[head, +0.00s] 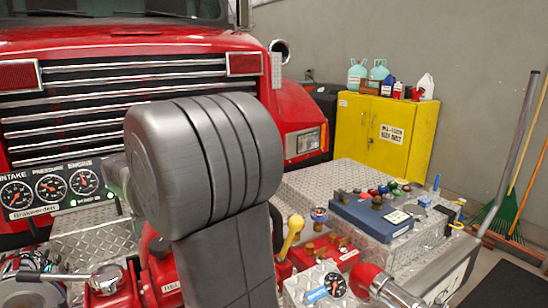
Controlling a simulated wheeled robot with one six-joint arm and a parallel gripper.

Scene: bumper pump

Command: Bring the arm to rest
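My arm (205,160) rises through the middle of the head view as a thick grey link with a rounded, ribbed joint at its top. It stands close to the camera and covers part of the bumper and the truck's front. My gripper is not in this view, so I cannot see its fingers or whether it holds anything.
A red fire truck (120,45) stands behind, with a gauge panel (50,190) at left. The diamond-plate bumper deck (310,183) carries a blue box (372,215), a yellow-knobbed lever (292,230) and red fittings.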

